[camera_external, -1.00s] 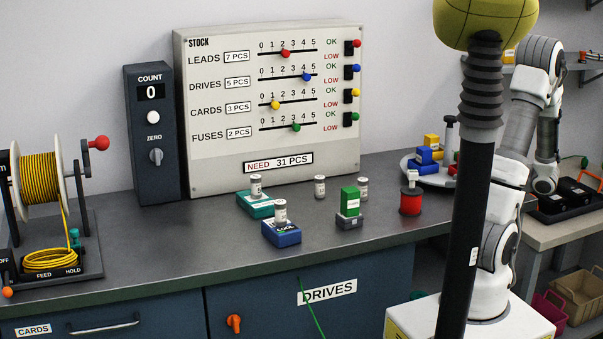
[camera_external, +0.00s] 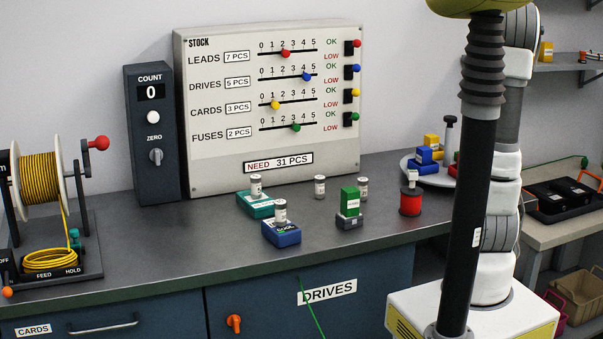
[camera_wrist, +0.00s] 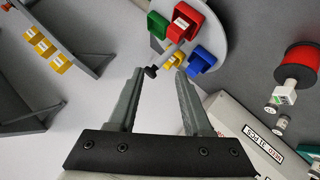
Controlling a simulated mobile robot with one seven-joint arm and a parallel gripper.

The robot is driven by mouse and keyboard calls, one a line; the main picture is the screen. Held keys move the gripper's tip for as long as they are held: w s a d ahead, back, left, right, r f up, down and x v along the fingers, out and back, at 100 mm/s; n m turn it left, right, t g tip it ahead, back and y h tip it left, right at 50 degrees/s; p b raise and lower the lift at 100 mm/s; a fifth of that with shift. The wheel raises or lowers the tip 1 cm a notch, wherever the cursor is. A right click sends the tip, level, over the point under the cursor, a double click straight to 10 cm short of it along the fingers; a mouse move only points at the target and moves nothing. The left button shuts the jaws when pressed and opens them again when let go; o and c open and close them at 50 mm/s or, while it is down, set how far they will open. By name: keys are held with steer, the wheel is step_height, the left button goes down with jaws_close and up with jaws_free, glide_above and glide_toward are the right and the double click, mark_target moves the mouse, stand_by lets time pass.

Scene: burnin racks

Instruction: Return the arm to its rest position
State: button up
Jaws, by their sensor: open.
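My gripper (camera_wrist: 157,77) shows in the wrist view with its two grey fingers apart and nothing between them. Beyond the fingers in that view is a round grey carousel (camera_wrist: 218,22) with red, green, yellow and blue bins and a black-knobbed post. In the external view my white arm (camera_external: 497,210) stands nearly upright above its white base, partly behind my black column. My gripper is out of sight in that view.
The dark bench (camera_external: 150,238) holds a stock board (camera_external: 225,165), a counter box (camera_external: 152,185), a cable reel (camera_external: 40,178), a red spool (camera_external: 411,202) and several small vials and blocks. A shelf (camera_external: 570,66) and a side table (camera_external: 550,234) stand at right.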

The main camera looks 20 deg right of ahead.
steer(key=s+a+m+g+y, duration=0.1)
steer(key=s+a+y, duration=0.1)
steer(key=s+a, duration=0.3)
steer(key=s+a+r+m+g+y, duration=0.1)
steer(key=s+a, duration=0.5)
steer(key=a, duration=0.7)
steer(key=s+a+r+m+g+y+p, duration=0.1)
steer(key=s+a+y, duration=0.1)
steer(key=s+a, duration=0.3)
steer(key=a, duration=0.4)
steer(key=shift+s+a+g+y, duration=0.15)
steer(key=shift+a+g+y, duration=0.25)
steer(key=shift+r, duration=0.15)
